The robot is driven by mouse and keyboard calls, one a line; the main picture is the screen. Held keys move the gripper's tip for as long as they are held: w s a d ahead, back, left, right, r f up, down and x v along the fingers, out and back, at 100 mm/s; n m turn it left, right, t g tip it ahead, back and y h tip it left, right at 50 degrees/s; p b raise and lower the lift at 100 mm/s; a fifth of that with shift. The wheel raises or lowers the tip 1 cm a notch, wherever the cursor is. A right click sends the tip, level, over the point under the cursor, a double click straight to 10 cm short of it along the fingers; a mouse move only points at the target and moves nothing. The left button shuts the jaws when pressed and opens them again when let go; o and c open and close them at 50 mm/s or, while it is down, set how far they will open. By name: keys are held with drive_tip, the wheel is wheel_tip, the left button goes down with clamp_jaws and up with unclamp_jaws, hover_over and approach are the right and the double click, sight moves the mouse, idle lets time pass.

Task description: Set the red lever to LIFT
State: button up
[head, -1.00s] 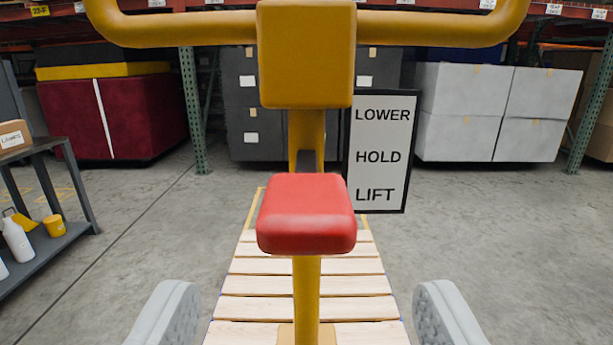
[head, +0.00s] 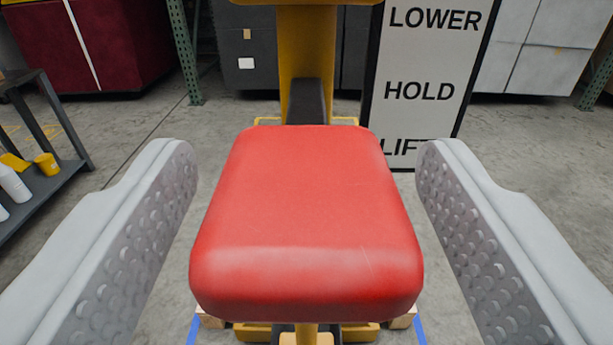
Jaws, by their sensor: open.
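The red lever (head: 306,215) fills the middle of the head view, a padded red block on a dark arm (head: 311,100) that comes out of a yellow post (head: 307,50). My gripper (head: 306,170) is open, with one grey studded finger on each side of the lever and a gap to it on both sides. A label plate (head: 425,65) to the right of the post reads LOWER, HOLD and LIFT from top to bottom. The lever's end partly covers the LIFT word's height. Which mark the lever points at cannot be told from this close.
A dark shelf cart (head: 45,170) with white bottles and a yellow cup (head: 47,164) stands at the left. Maroon (head: 80,45) and pale grey stacks (head: 540,45) stand at the back.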

drive_tip(key=shift+c, duration=0.4)
drive_tip(key=c, duration=1.3)
drive_tip(key=shift+w+f+t, duration=0.15)
drive_tip(key=shift+f+t, duration=1.05)
drive_tip(key=shift+t, duration=0.3)
drive_tip(key=shift+w+f+t, duration=0.2)
drive_tip(key=shift+f+t, duration=0.5)
drive_tip(key=shift+t, duration=0.4)
drive_tip(key=o, duration=1.4)
drive_tip(key=shift+s, duration=0.1)
drive_tip(key=v, duration=1.7)
